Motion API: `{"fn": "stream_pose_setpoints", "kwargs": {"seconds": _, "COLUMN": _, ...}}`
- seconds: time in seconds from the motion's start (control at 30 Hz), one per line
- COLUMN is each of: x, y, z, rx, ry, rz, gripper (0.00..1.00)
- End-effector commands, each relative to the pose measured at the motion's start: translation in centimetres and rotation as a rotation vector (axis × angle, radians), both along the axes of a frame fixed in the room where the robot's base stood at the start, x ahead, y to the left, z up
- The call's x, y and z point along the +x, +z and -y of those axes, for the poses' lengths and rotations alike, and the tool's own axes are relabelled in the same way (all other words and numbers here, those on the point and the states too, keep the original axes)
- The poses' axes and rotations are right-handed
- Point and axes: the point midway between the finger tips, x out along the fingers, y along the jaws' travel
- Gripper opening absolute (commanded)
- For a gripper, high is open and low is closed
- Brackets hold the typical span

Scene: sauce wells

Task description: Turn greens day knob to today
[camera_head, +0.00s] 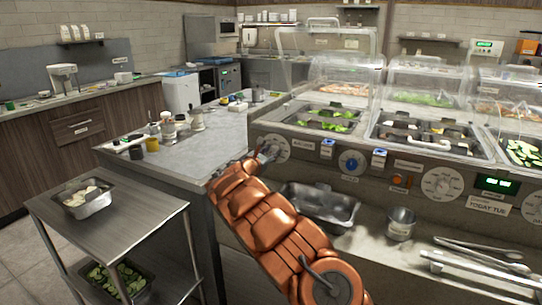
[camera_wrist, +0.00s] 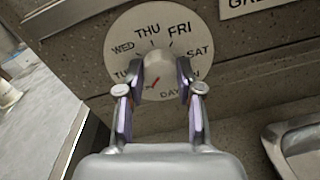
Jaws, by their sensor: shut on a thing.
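The day knob (camera_wrist: 158,68) is a pale round knob in the middle of a white day dial (camera_wrist: 120,48) on the speckled counter front. The dial reads WED, THU, FRI and SAT around its top, with TU partly hidden at the left. A short red mark on the knob points down and to the left. My gripper (camera_wrist: 159,82) is shut on the knob, one finger on each side. In the head view the dial (camera_head: 279,151) is partly covered by my gripper (camera_head: 266,153). A sign (camera_head: 488,205) at the right reads TODAY TUE.
A label plate (camera_wrist: 260,6) beside the dial is cut off. Further right on the front are a blue knob (camera_head: 350,162), an orange button (camera_head: 399,181) and another dial (camera_head: 442,184). A steel pan (camera_head: 322,205) and a steel cup (camera_head: 400,222) stand on the ledge below.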

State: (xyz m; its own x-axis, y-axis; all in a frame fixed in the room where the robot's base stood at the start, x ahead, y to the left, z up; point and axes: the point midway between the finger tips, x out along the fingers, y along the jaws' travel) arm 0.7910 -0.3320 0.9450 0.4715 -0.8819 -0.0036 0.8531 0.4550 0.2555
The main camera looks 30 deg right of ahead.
Motion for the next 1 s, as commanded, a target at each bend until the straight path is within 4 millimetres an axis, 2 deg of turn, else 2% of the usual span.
{"fn": "stream_pose_setpoints", "kwargs": {"seconds": 0.6, "x": 0.02, "y": -0.52, "z": 0.00, "rx": 0.247, "ry": 0.002, "rz": 0.412, "gripper": 0.01}}
{"fn": "stream_pose_setpoints", "kwargs": {"seconds": 1.0, "x": -0.06, "y": -0.16, "z": 0.07, "rx": 0.353, "ry": -0.001, "rz": 0.586, "gripper": 0.01}}
